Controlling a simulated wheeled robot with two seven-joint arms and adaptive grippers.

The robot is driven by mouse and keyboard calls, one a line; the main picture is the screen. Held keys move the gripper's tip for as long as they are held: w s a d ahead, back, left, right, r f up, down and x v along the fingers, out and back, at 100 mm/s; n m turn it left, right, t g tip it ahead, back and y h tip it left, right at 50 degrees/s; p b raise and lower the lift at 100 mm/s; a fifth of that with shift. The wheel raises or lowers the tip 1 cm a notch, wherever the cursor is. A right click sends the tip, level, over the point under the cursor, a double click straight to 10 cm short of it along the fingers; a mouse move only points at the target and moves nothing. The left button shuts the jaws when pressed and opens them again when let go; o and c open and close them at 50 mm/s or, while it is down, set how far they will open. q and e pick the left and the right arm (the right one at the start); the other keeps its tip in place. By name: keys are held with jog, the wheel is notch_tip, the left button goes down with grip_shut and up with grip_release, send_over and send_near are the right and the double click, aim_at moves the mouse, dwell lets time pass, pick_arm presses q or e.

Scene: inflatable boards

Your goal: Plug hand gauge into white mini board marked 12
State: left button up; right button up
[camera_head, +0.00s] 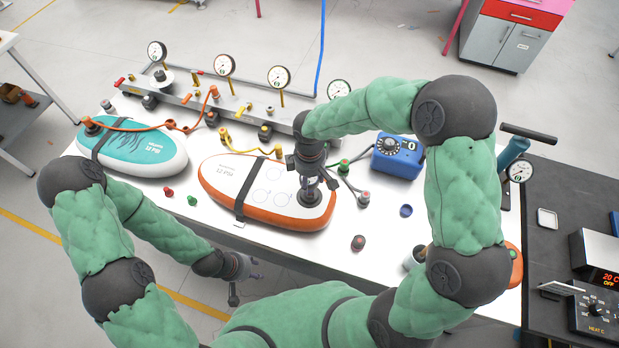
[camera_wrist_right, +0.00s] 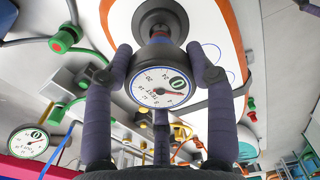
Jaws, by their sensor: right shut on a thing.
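The white mini board (camera_head: 235,178) with an orange rim lies on the white table, a dark strap across it. Its small print is hard to read. Its dark round valve (camera_head: 309,197) is at the right end. My right gripper (camera_head: 312,178) is above that valve, its fingers shut on the hand gauge. In the right wrist view the gauge (camera_wrist_right: 160,86) has a round white dial between the fingers, its stem end lined up with the dark valve (camera_wrist_right: 160,16). I cannot tell how deep it sits. My left gripper (camera_head: 234,296) hangs beyond the table's front edge; its fingers are too small to judge.
A teal board (camera_head: 140,150) lies at the left. A manifold rail (camera_head: 205,108) with several dial gauges and hoses runs along the back. A blue pump box (camera_head: 398,157) stands to the right. Small red and green caps (camera_head: 168,191) and a blue cap (camera_head: 406,211) lie loose.

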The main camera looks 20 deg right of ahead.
jog(key=shift+f+b, duration=1.05)
jog(key=shift+f, duration=0.3)
dwell(0.4)
jog(key=o, duration=1.3)
notch_tip(320, 180, up, 12)
jog(key=shift+s+f, duration=0.1)
